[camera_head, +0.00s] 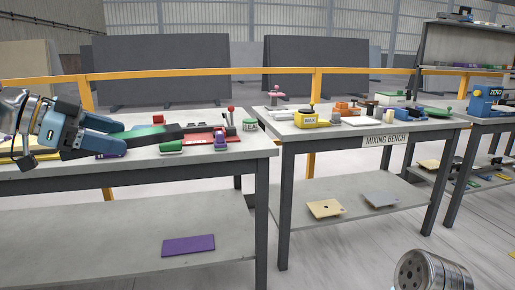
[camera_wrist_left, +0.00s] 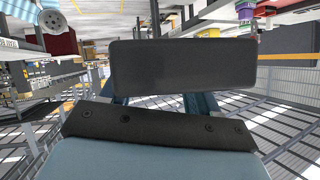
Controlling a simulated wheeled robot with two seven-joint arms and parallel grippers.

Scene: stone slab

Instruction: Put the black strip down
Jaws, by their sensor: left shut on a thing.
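My left gripper (camera_head: 122,134) reaches in from the left over the left table. It is shut on the black strip (camera_head: 165,132), which sticks out past the fingertips to the right. In the left wrist view the strip (camera_wrist_left: 185,65) is a dark, flat, rounded block lying across in front of the blue fingers. In the head view the strip passes in front of a red tray (camera_head: 205,137). I cannot tell whether it touches the tray or table. My right gripper is not in view.
The left table (camera_head: 215,158) also holds a green block (camera_head: 171,147), a purple block (camera_head: 112,148) and a green-lidded jar (camera_head: 250,125). A purple sheet (camera_head: 188,245) lies on its lower shelf. The mixing bench (camera_head: 350,130) stands to the right, beyond a gap, with several items.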

